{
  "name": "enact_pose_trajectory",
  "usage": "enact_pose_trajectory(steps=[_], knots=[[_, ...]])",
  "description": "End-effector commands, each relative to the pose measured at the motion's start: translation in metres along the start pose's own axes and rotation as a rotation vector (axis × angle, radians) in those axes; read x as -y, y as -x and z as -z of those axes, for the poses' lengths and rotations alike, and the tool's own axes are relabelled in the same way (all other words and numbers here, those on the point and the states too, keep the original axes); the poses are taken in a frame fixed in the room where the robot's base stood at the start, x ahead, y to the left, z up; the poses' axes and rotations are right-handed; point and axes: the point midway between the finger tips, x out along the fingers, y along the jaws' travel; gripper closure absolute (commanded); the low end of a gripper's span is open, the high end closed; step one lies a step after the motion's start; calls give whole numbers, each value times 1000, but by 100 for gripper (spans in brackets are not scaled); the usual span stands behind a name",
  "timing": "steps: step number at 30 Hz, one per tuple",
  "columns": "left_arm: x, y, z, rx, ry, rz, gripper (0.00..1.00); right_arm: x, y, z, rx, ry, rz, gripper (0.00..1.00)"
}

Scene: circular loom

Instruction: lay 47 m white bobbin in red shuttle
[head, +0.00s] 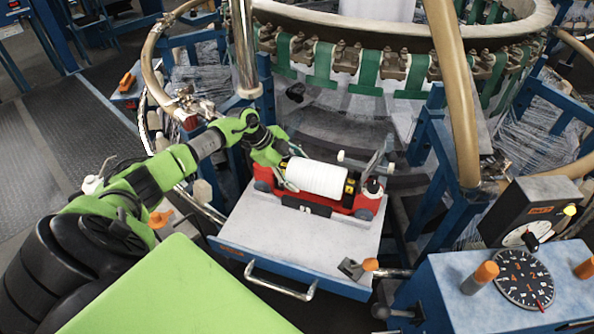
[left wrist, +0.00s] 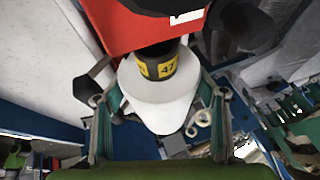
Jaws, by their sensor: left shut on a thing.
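The white bobbin (head: 318,178) lies lengthwise over the red shuttle (head: 366,203), its yellow-and-black banded end to the right. My left gripper (head: 284,174) is shut on the bobbin near its left end. In the left wrist view the white bobbin (left wrist: 160,100) sits between the two fingers of my left gripper (left wrist: 160,112), and its yellow band reads 47. The red shuttle (left wrist: 125,28) shows behind it at the top. I cannot tell whether the bobbin rests fully in the shuttle or is held just above it. My right gripper is not in view.
The shuttle stands on a pale grey shelf (head: 285,240) with a handle at its front. The loom ring with green straps (head: 322,65) rises behind. Curved metal tubes (head: 455,90) stand close on both sides. A control box with a dial (head: 524,279) is at the right.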

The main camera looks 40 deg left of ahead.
Motion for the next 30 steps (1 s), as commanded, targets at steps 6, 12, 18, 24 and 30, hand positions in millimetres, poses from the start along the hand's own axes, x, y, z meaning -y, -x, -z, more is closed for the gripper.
enact_pose_trajectory(steps=[6,12,18,24,30], knots=[[1,-2,0,-4,0,5,87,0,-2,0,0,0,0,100],[0,-5,-2,-4,0,5,87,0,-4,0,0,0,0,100],[-1,-8,-4,-3,0,5,87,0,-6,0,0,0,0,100],[-2,-9,-4,-3,0,5,87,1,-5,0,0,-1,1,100],[-2,-9,-4,-3,1,5,87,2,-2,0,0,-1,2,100]])
